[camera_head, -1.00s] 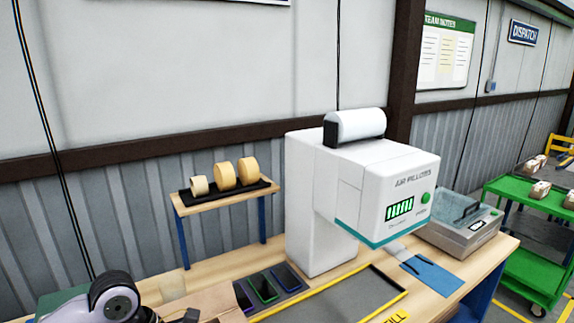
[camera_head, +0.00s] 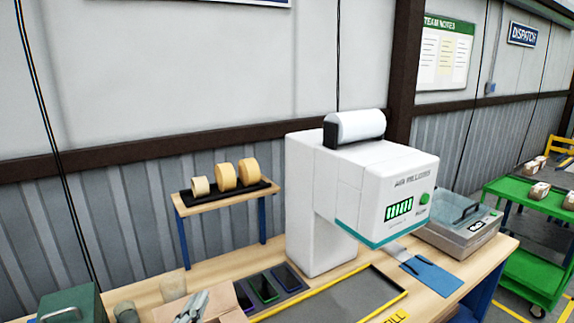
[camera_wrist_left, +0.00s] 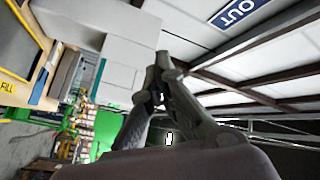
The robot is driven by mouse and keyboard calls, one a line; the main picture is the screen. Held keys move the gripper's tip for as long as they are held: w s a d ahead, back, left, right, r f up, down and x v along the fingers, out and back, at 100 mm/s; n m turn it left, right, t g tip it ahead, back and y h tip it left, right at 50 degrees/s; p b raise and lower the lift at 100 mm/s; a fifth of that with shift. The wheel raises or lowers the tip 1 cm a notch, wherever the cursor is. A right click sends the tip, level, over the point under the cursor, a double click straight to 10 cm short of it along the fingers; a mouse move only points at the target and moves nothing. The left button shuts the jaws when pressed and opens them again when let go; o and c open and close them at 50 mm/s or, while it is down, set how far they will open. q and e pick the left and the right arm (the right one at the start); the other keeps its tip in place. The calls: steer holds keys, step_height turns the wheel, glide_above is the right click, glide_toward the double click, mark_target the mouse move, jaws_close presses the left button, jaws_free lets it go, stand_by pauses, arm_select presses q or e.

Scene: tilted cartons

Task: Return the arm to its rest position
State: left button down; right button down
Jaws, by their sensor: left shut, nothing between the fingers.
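My left gripper (camera_head: 203,296) shows at the bottom edge of the head view, in front of an open brown carton (camera_head: 226,299). Its grey fingers point upward and are together, with nothing between them. The left wrist view shows the same fingers (camera_wrist_left: 163,62) meeting at the tips, against the wall and ceiling. The rest of my left arm is out of the head view. My right gripper is not in view.
The wooden bench (camera_head: 205,272) carries a white air-pillow machine (camera_head: 355,190), dark trays (camera_head: 268,288), a green box (camera_head: 72,305) and a grey sealer (camera_head: 462,227). A small shelf (camera_head: 228,198) holds tape rolls. Open air lies above the bench's left part.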

arm_select(q)
steer(key=s+a+f+n+g+y, duration=0.2)
steer(key=s+a+f+n+g, duration=0.15)
steer(key=f, duration=0.45)
steer(key=s+a+f+n+g+y, duration=0.2)
steer(key=s+f+n+g, duration=0.25)
steer(key=f, duration=0.35)
steer(key=s+d+f+n+g+h, duration=0.1)
steer(key=s+f+g, duration=0.35)
steer(key=s, duration=0.35)
steer(key=s+f+n+g, duration=0.1)
steer(key=s+f+g, duration=0.2)
steer(key=s+f, duration=0.35)
step_height(320, 180, down, 29)
steer(key=s+g+b, duration=0.2)
steer(key=s+b, duration=0.1)
steer(key=b, duration=0.2)
steer(key=s+a+f+b, duration=0.1)
steer(key=s+f+b, duration=0.1)
steer(key=s+f, duration=0.6)
steer(key=s+a+f+b, duration=0.1)
steer(key=s+f+b, duration=0.2)
steer(key=s+f, duration=0.6)
step_height(320, 180, down, 5)
steer(key=shift+a+r+g, duration=0.1)
steer(key=shift+a+g, duration=0.25)
steer(key=shift+g, duration=0.1)
